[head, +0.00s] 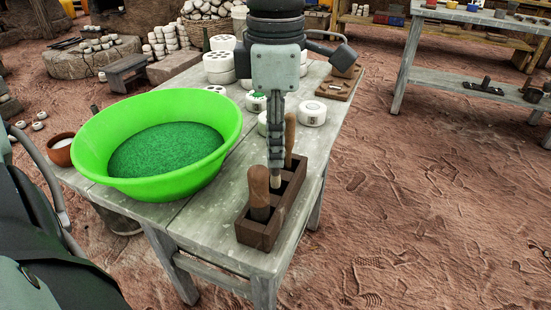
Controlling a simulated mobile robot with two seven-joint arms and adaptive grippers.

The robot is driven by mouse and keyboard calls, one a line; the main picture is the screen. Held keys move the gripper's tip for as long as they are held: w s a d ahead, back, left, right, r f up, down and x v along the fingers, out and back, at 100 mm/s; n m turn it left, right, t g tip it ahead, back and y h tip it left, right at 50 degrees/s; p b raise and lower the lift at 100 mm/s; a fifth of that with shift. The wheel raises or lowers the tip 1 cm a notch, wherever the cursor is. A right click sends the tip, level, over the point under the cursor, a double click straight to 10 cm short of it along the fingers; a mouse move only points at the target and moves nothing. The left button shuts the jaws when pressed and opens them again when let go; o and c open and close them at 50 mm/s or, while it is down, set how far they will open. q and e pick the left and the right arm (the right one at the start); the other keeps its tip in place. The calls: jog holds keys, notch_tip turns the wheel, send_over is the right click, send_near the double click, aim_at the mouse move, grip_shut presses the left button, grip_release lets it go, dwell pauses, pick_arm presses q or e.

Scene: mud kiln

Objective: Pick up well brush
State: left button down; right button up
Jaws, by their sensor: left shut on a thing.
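A dark wooden rack (262,236) with several slots stands on the near right part of the grey table. A brown wooden handle (259,188) stands upright in its front slot, and another handle (290,132) shows behind my gripper. My left gripper (276,172) points straight down over the middle of the rack. It is shut on a slim, pale-tipped piece (279,183), apparently the well brush, which still stands within the rack. The fingers hide most of it. My right gripper is not in view.
A big green bowl (95,170) of green glaze fills the table's left side. Round white pieces (312,112) and a small wooden board (331,89) lie behind the rack. A brown pot (60,150) stands far left. The ground at right is open.

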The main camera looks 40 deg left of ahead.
pick_arm(q)
jog(key=s+a+r, duration=0.6)
jog(key=s+r, duration=0.1)
jog(key=s, duration=0.3)
